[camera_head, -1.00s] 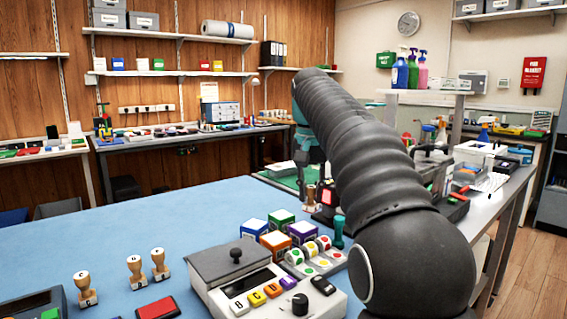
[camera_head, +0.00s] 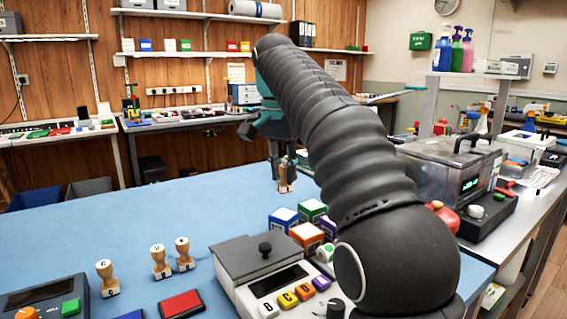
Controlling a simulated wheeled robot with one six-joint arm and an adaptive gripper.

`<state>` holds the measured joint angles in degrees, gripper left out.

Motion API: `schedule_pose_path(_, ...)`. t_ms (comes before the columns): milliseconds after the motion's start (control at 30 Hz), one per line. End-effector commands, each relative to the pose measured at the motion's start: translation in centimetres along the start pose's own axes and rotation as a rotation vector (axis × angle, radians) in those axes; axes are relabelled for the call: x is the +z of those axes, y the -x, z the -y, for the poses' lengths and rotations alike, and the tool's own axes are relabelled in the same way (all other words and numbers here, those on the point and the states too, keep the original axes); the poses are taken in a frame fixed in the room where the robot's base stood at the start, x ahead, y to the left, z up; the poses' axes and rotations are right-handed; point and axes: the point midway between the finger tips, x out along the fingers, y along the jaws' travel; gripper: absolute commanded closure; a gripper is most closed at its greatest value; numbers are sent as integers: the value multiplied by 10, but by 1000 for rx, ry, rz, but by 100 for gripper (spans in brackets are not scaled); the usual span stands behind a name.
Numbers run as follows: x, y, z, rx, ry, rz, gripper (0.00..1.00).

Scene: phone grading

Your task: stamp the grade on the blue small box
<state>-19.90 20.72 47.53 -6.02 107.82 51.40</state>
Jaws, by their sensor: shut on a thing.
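My gripper (camera_head: 283,163) is shut on a wooden stamp (camera_head: 285,182) and holds it upright above the blue table, behind the boxes. The blue small box (camera_head: 284,219) stands on the table, left in a cluster with a green box (camera_head: 311,210), an orange box (camera_head: 306,238) and a purple box (camera_head: 328,227). The held stamp is apart from the blue box. Its letter cannot be read. Three more wooden stamps (camera_head: 107,278) (camera_head: 161,262) (camera_head: 184,254) stand at the left front, near a red ink pad (camera_head: 181,305).
A grey device with coloured letter keys (camera_head: 275,283) stands just in front of the boxes. A small terminal (camera_head: 42,300) is at the front left. My arm hides the table's right part. The blue table (camera_head: 150,215) is clear at the back left.

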Motion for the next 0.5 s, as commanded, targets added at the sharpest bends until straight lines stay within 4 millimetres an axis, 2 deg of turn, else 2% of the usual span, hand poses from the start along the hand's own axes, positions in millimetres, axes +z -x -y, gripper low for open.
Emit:
schedule_pose_path(300, 5, -35, 0, -1, 2, -1, 99)
schedule_pose_path(500, 6, -43, 0, -2, 2, -1, 99)
